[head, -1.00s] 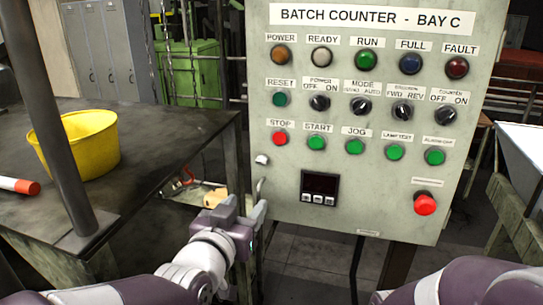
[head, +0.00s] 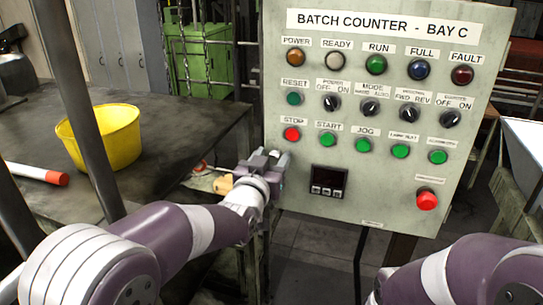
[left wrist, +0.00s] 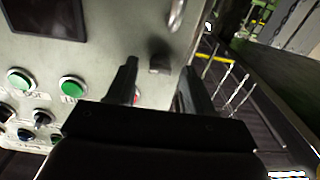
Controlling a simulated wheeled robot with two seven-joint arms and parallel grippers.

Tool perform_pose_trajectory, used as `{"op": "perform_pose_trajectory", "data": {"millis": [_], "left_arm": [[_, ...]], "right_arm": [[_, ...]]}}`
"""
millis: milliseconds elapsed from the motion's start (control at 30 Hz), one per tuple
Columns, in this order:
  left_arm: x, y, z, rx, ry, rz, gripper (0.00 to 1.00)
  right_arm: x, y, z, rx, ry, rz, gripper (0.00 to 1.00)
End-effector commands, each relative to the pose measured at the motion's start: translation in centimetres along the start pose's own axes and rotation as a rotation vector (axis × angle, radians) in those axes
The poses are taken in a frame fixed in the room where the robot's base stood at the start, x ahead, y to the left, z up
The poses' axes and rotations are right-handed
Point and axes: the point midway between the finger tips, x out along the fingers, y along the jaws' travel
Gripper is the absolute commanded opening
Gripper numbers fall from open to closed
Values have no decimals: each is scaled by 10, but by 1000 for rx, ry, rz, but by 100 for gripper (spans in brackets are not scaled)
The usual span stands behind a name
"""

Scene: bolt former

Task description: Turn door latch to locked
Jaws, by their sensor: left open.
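The grey-green panel door (head: 400,190) is labelled "BATCH COUNTER - BAY C". My left gripper (head: 284,160) is at the door's left edge, below the STOP button, and covers the latch area in the head view. In the left wrist view, a small dark knob-like latch (left wrist: 159,66) sticks out from the door near its edge. The open, empty fingers (left wrist: 157,82) lie on either side of it in the picture; I cannot tell whether they touch it. My right gripper is out of view; only my right arm shows.
The red STOP button (head: 292,134) is close above my left gripper. A metal handle (left wrist: 176,16) is on the door near the latch. A dark table (head: 190,115) with a yellow bucket (head: 108,138) stands left. A red emergency button (head: 427,200) is lower right.

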Motion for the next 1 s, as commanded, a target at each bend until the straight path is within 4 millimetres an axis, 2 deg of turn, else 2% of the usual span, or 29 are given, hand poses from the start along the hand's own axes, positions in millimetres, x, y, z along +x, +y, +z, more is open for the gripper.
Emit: {"op": "perform_pose_trajectory", "data": {"millis": [100,267,467,667,1000], "left_arm": [[0,0,0,0,0,0,52],[0,0,0,0,0,0,0],[0,0,0,-5,1,0,0],[0,0,3,-56,3,0,0],[-1,-1,7,-309,7,1,0]], "right_arm": [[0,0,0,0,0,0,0],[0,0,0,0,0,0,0],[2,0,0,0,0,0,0],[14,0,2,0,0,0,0],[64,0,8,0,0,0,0]]}}
